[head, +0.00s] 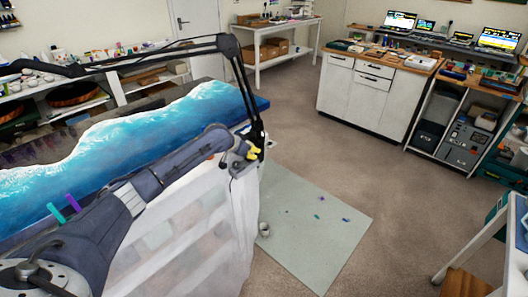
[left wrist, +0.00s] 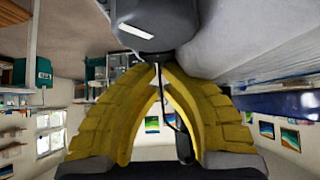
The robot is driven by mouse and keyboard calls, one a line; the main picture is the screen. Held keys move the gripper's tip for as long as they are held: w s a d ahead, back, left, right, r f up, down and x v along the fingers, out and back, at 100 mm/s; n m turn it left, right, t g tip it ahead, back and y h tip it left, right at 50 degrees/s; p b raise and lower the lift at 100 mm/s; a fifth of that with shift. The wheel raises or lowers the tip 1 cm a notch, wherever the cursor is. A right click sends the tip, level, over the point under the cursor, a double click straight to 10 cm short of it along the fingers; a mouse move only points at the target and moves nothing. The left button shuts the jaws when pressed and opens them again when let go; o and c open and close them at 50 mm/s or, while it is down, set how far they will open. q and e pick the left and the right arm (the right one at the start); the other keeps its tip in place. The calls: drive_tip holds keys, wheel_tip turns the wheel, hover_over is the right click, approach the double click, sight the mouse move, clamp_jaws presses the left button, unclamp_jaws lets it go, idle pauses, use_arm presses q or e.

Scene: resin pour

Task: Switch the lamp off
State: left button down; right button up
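The lamp's black jointed arm (head: 160,52) runs across the upper left of the head view and bends down at an elbow to the table's right end. My left gripper (head: 253,154) is beside the lower end of that arm. In the left wrist view, its yellow fingers (left wrist: 158,68) meet at the tips, close to a dark grey body with a white strip (left wrist: 150,25). A thin black cord (left wrist: 172,112) with a dark oval piece (left wrist: 185,147) shows between the fingers. I cannot tell whether the tips touch the cord. My right gripper is not in view.
A table with a blue wave resin top (head: 150,120) and a pale cloth (head: 200,235) lies under my left arm. White cabinets (head: 365,100) stand behind. The middle floor is clear.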

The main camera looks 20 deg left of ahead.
use_arm(q)
drive_tip(key=shift+s+a, duration=0.1)
drive_tip(key=shift+s, duration=0.15)
drive_tip(key=shift+s+a+r, duration=0.1)
drive_tip(key=shift+s+a, duration=0.1)
drive_tip(key=shift+s, duration=0.4)
drive_tip(key=shift+r, duration=0.15)
drive_tip(key=shift+w+r, duration=0.1)
drive_tip(key=shift+r, duration=0.15)
wheel_tip(320, 180, up, 4)
drive_tip(key=shift+f, duration=0.1)
drive_tip(key=r+v, duration=0.1)
drive_tip(key=v, duration=0.8)
drive_tip(key=shift+w+d, duration=0.2)
drive_tip(key=shift+w, duration=0.1)
